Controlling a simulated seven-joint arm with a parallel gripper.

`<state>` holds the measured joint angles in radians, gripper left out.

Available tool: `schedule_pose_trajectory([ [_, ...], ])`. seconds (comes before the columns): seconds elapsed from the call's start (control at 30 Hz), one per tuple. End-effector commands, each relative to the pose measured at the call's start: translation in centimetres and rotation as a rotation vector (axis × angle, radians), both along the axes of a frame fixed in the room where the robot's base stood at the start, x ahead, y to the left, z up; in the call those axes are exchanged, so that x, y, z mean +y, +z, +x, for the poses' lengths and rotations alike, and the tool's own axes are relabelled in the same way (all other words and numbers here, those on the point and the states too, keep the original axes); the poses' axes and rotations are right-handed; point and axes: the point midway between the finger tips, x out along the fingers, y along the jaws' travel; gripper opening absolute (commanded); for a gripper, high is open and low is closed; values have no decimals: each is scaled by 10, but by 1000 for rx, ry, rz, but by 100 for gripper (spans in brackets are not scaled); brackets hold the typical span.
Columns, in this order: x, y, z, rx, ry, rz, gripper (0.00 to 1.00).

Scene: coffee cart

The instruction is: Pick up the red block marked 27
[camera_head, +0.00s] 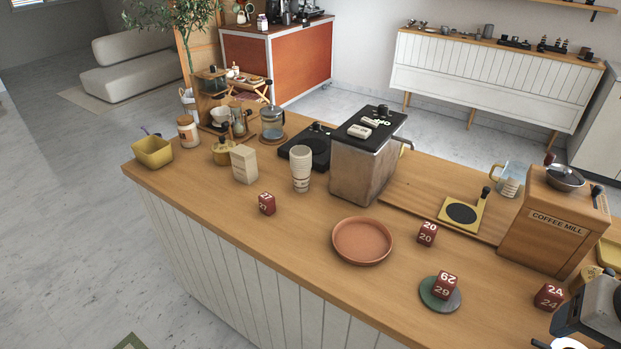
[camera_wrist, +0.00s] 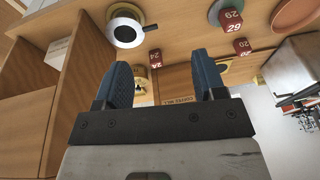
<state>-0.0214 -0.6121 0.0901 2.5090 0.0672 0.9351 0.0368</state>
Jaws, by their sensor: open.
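The red block marked 27 (camera_head: 267,203) sits on the wooden counter, left of the middle in the head view, in front of a beige box and a stack of paper cups. I do not see it in the wrist view. My gripper (camera_wrist: 162,62) shows in the wrist view with two blue fingers spread wide and nothing between them. It is well away from block 27, near the counter end with the red block marked 24 (camera_wrist: 155,57). That block also shows at the right of the head view (camera_head: 548,296).
A terracotta dish (camera_head: 362,241) lies right of block 27. A red block marked 20 (camera_head: 427,233) stands on the counter, and one marked 29 (camera_head: 444,285) on a green coaster (camera_head: 427,297).

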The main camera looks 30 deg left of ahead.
Motion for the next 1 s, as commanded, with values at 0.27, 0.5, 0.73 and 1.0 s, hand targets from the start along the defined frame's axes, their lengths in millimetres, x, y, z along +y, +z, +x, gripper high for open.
schedule_pose_trajectory([
  [0.27, 73, -8, 41, 77, -76, 238, 64],
  [0.5, 155, -15, 79, 190, -190, 473, 64],
  [0.73, 237, -26, 108, 326, -325, 665, 64],
  [1.0, 334, -45, 135, 505, -515, 850, 64],
])
